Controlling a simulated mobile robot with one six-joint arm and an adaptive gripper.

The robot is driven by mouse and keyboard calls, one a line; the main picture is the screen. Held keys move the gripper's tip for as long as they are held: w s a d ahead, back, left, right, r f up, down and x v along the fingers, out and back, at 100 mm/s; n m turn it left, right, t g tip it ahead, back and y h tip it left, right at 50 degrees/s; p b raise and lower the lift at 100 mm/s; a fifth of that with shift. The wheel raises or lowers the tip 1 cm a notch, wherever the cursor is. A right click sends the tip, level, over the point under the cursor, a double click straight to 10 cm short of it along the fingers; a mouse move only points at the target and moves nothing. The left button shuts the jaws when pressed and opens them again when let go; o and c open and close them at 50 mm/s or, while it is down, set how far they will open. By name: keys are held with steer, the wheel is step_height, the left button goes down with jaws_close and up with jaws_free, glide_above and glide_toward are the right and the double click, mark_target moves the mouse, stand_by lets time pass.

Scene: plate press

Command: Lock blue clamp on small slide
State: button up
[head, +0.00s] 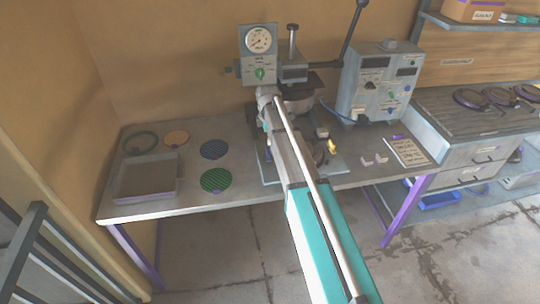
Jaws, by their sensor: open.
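The plate press (262,68) stands at the back of the bench, with a round dial on its head and a long dark lever rising to the right. My arm (310,215) reaches from the bottom of the view up to the press and covers much of its lower middle. My gripper is hidden behind the arm, so its jaws do not show. I cannot tell whether the blue part is the clamp. The small slide cannot be made out.
A grey control box (377,85) stands right of the press. A printed card (407,151) and small pale blocks lie in front of it. Left on the bench (150,210) are a grey tray (168,194) and several coloured discs. A drawer unit (475,150) stands right.

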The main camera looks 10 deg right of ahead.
mark_target(268, 150)
steer(key=shift+f+b, duration=3.65)
steer(key=shift+f, duration=0.3)
